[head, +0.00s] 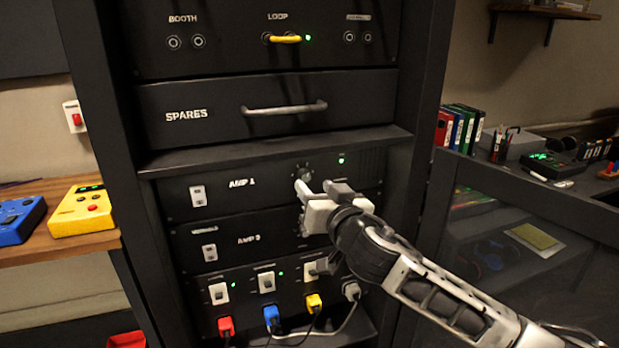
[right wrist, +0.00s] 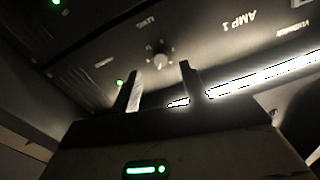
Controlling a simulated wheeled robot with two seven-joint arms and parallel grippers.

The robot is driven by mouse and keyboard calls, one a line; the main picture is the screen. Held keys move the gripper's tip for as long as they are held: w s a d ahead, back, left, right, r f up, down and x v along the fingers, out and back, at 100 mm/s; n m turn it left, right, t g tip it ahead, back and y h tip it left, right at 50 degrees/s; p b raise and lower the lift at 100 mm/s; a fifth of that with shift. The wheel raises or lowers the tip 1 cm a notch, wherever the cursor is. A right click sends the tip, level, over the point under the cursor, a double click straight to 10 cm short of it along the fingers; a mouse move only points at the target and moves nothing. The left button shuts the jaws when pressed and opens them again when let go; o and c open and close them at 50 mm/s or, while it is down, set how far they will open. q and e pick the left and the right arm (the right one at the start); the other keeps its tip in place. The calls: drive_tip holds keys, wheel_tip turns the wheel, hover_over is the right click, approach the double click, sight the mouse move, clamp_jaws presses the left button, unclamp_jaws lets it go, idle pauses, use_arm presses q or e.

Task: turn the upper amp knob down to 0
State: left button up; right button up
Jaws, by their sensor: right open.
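The upper amp panel, labelled AMP 1 (head: 230,200), is black and sits in the rack under the SPARES drawer. Its round knob (head: 303,171) shows just above my right gripper (head: 317,187) in the head view, partly hidden by a finger. In the right wrist view the knob (right wrist: 160,57) lies ahead of the open right gripper (right wrist: 161,80), roughly in line with the gap between the fingers. The fingers look apart from the knob, and nothing is between them. I cannot read the knob's setting. My left gripper is not in view.
The lower amp panel (head: 262,240) is directly below, its knob mostly hidden by my gripper. Under it are switches and coloured plugs (head: 271,315) with cables. The SPARES drawer handle (head: 284,108) sticks out above. Rack posts stand on both sides.

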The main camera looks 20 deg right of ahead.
sight(306, 177)
drive_tip(key=shift+w+a, duration=0.2)
drive_tip(key=shift+w, duration=1.8)
clamp_jaws()
drive_tip(key=shift+n, duration=0.3)
